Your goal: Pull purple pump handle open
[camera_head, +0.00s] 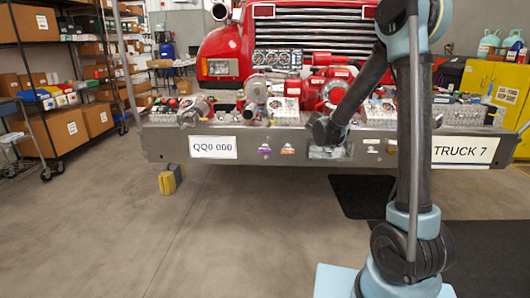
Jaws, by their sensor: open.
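A small purple handle (264,150) sits on the front face of the grey metal bumper (200,152), just right of the "QQ0 000" plate. It is too small to tell whether it is pushed in or pulled out. My gripper (328,153) hangs in front of the bumper, to the right of the purple handle and apart from it. Its fingers are small and blurred here; it is open, and nothing shows between them. Whatever lies on the bumper right behind the gripper is hidden.
A small orange-pink handle (288,149) lies between the purple one and my gripper. Valves and red pump parts (330,88) crowd the bumper top. A yellow-grey block (170,180) stands on the floor below. The floor ahead is mostly clear; shelves (60,125) stand left.

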